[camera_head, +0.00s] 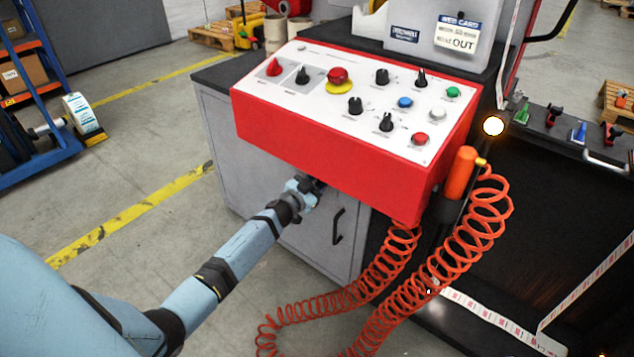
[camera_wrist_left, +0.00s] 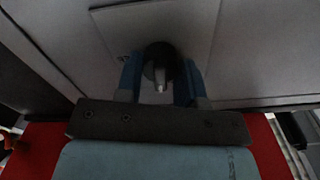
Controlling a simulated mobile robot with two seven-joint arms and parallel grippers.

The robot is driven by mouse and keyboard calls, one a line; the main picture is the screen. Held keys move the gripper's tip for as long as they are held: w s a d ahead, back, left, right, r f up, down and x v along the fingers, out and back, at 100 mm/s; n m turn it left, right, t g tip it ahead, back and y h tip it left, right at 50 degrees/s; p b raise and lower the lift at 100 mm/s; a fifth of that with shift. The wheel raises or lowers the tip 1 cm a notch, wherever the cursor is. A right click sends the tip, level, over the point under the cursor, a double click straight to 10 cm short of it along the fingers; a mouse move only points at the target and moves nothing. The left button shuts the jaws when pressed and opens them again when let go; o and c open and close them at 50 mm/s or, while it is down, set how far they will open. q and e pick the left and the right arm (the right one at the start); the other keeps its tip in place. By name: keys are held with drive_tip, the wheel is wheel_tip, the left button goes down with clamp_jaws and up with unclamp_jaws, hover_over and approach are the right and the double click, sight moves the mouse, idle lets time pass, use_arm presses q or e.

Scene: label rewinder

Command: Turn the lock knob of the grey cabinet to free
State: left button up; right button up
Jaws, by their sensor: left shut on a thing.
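The grey cabinet (camera_head: 247,155) stands under the red control panel box, and its front also fills the left wrist view (camera_wrist_left: 258,50). The lock knob (camera_wrist_left: 158,70) is a dark round knob with a lighter grip on the cabinet front. My left gripper (camera_wrist_left: 160,62) has its two blue fingers on either side of the knob and is shut on it. In the head view my left gripper (camera_head: 308,188) is up against the cabinet front, just below the red box, and the knob is mostly hidden there. My right gripper is not in view.
The red control panel (camera_head: 350,105) overhangs just above my left gripper. A black door handle (camera_head: 338,226) is to its right. A coiled orange hose (camera_head: 400,275) hangs to the right and onto the floor.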

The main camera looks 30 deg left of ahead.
use_arm(q)
drive_tip(key=m, duration=0.3)
drive_tip(key=shift+m, duration=1)
drive_tip(key=m, duration=0.3)
drive_tip(key=shift+d+f+m, duration=0.1)
drive_tip(key=shift+m, duration=0.2)
drive_tip(key=m+b, duration=0.1)
drive_tip(key=m, duration=0.3)
drive_tip(key=shift+m+b, duration=0.3)
drive_tip(key=m+b, duration=0.1)
drive_tip(key=m, duration=0.2)
drive_tip(key=shift+m, duration=0.3)
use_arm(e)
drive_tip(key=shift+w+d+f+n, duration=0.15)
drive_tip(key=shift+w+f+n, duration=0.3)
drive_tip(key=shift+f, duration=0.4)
